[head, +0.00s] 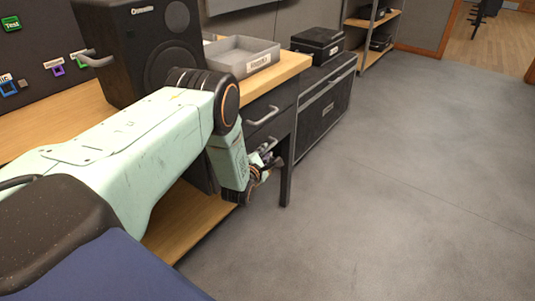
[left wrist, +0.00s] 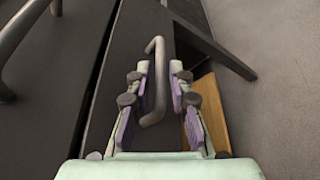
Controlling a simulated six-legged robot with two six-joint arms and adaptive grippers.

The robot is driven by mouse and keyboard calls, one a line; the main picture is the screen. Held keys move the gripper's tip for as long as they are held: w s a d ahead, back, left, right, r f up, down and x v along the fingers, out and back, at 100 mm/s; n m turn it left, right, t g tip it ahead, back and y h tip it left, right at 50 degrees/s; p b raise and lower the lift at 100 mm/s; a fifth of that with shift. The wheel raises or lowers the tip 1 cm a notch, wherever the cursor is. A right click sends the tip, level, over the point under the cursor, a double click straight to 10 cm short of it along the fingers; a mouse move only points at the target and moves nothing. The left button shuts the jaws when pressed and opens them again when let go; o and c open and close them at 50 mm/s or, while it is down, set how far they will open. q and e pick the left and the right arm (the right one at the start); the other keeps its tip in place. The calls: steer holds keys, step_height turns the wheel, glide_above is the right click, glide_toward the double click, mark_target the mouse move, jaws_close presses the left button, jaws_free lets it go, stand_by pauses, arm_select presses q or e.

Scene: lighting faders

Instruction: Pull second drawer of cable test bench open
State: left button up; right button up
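The cable test bench has a wooden top (head: 286,69) and dark drawers below it. The upper drawer's grey bar handle (head: 262,116) is clear of my gripper. The second drawer (left wrist: 138,28) has a grey bar handle (left wrist: 154,85), seen in the left wrist view. My left gripper (head: 268,163) is at this lower handle and partly hides it in the head view. In the left wrist view, its purple-padded fingers (left wrist: 160,70) are apart, one on each side of the bar. I cannot tell whether they touch it. My right gripper is not in view.
A grey tray (head: 241,55) and a black speaker (head: 150,45) stand on the bench. A dark bench leg (head: 287,175) is close beside my gripper. A black case (head: 325,103) stands beyond it. The grey floor (head: 410,190) to the right is clear.

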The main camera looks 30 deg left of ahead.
arm_select(q)
steer(key=shift+b+x, duration=0.45)
steer(key=shift+x, duration=0.9)
jaws_close()
